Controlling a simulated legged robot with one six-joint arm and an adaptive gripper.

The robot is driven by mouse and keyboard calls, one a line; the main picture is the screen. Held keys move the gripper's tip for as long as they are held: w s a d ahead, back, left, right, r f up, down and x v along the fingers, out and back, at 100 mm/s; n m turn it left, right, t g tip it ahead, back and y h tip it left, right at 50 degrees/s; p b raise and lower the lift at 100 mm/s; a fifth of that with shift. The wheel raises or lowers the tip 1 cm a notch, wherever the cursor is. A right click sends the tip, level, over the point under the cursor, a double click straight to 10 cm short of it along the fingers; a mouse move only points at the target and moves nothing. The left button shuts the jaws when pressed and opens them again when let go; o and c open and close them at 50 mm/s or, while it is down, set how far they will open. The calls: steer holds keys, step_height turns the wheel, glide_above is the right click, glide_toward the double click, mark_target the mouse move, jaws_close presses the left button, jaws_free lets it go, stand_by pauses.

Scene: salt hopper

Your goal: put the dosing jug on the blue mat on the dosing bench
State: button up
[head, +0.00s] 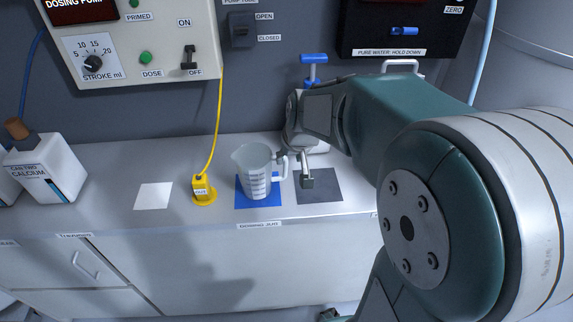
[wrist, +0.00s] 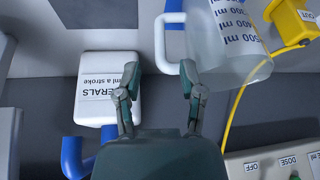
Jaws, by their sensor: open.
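The clear dosing jug (head: 256,172) stands upright on the blue mat (head: 272,200) on the dosing bench (head: 110,215). Its handle points right, toward my gripper (head: 297,175). In the wrist view the jug (wrist: 230,45) is at the upper right. Its white handle (wrist: 160,42) shows just ahead of the gap between my open fingers (wrist: 160,82). The right fingertip overlaps the handle's lower end in the picture; I cannot tell if they touch. Nothing is held in the jaws.
A dark grey mat (head: 322,186) lies right of the blue mat. Left are a yellow outlet (head: 202,189) with a yellow hose, a white mat (head: 153,196) and a calcium can (head: 46,165). A white minerals can (wrist: 108,85) stands close to my left finger.

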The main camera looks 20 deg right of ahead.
steer(key=s+a+r+n, duration=0.1)
steer(key=s+a+r, duration=0.2)
steer(key=s, duration=0.6)
steer(key=s+a+r+t, duration=0.1)
steer(key=s+a+r, duration=0.3)
steer(key=s, duration=0.6)
steer(key=shift+n, duration=0.4)
steer(key=shift+d, duration=0.15)
